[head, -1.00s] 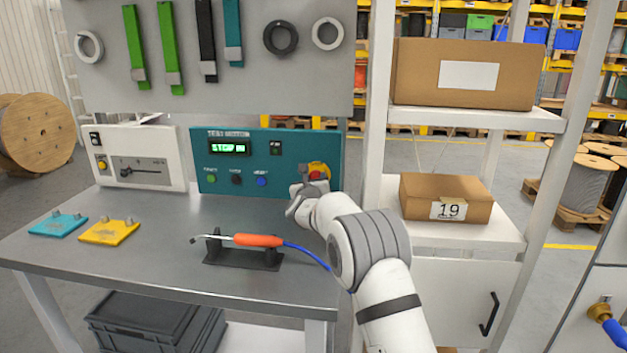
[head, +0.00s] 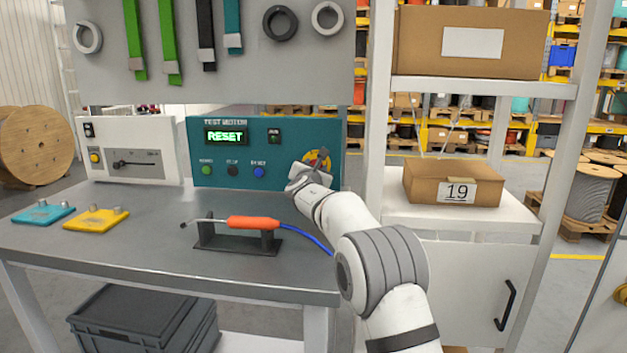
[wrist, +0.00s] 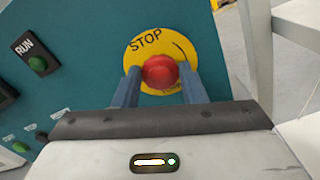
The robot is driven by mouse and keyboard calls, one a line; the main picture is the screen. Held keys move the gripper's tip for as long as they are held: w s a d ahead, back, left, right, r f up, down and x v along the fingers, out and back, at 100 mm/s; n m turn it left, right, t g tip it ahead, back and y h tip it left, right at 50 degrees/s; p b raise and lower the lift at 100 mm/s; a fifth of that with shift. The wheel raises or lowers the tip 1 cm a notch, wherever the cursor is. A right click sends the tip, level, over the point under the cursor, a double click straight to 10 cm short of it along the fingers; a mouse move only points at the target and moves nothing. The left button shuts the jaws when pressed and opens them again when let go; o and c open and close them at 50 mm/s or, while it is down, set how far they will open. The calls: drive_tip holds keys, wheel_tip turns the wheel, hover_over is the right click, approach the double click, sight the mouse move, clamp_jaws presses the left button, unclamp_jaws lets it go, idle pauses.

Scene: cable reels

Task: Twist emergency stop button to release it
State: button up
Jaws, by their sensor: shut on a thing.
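The red emergency stop button (wrist: 160,71) sits on a round yellow plate (wrist: 143,45) marked STOP in the wrist view. The plate is on the right side of the teal test panel (head: 225,174), and it shows partly in the head view (head: 317,159). My gripper (wrist: 160,82) is at the button, with one finger on each side of the red cap, shut on it. The gripper looks rolled relative to the panel in the wrist view. In the head view my wrist hides most of the button. The panel's green display (head: 227,136) reads RESET.
An orange-handled tool (head: 253,223) with a blue cable rests in a black stand on the grey workbench (head: 150,240), left of my arm. A shelf with cardboard boxes (head: 452,182) stands close on the right. Yellow and blue plates (head: 96,219) lie at the left.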

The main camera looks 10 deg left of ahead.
drive_tip(key=shift+f+m+b, duration=0.1)
drive_tip(key=shift+m+b, duration=0.4)
drive_tip(key=shift+b, duration=0.05)
drive_tip(key=o, duration=1)
drive_tip(key=s+b, duration=0.2)
drive_tip(key=s, duration=0.5)
drive_tip(key=shift+s+a, duration=0.15)
drive_tip(key=shift+s, duration=0.25)
